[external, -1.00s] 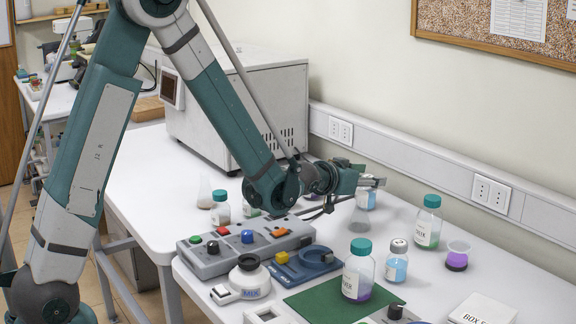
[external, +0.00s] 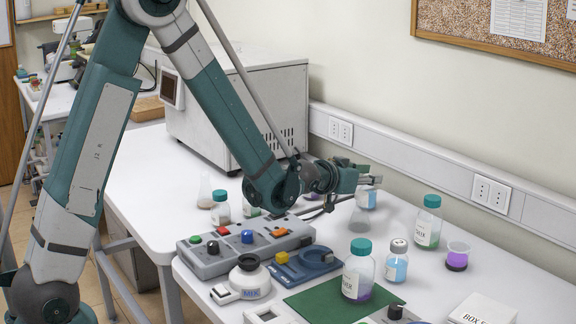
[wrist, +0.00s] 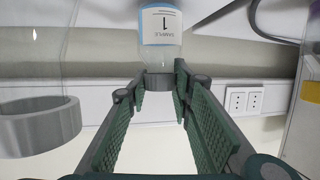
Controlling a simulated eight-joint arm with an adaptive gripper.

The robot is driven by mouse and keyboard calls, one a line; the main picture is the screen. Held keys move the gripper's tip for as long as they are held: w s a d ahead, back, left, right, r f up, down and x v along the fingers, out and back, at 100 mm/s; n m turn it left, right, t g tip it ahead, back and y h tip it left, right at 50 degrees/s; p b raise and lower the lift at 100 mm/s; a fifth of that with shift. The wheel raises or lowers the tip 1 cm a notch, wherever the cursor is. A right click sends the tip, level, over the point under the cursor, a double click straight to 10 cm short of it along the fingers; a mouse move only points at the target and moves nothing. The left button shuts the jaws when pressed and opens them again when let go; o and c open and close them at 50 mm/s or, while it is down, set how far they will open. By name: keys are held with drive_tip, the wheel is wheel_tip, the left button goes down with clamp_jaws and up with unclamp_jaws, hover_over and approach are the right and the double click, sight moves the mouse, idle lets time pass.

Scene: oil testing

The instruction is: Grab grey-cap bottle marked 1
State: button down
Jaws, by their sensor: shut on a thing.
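The grey-cap bottle (wrist: 160,28) is in the wrist view at top centre. It is clear, with a blue-edged white label reading "SAMPLE 1", upside down in the picture. Its grey cap (wrist: 159,82) sits between the far ends of my green ribbed fingers. My gripper (wrist: 162,88) is shut on this cap. In the external view my gripper (external: 369,180) is at the back of the table, above the bottle (external: 367,198). There the cap is hidden by the fingers, and the bottle appears upright.
A clear vessel with a grey ring (wrist: 38,125) is at left in the wrist view. A green-cap bottle (external: 427,222) stands to the right. The wall with sockets (external: 491,194) is behind.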

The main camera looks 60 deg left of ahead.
wheel_tip(320, 180, up, 9)
drive_tip(key=shift+f+p, duration=0.1)
drive_tip(key=shift+p, duration=0.85)
drive_tip(key=shift+r, duration=0.45)
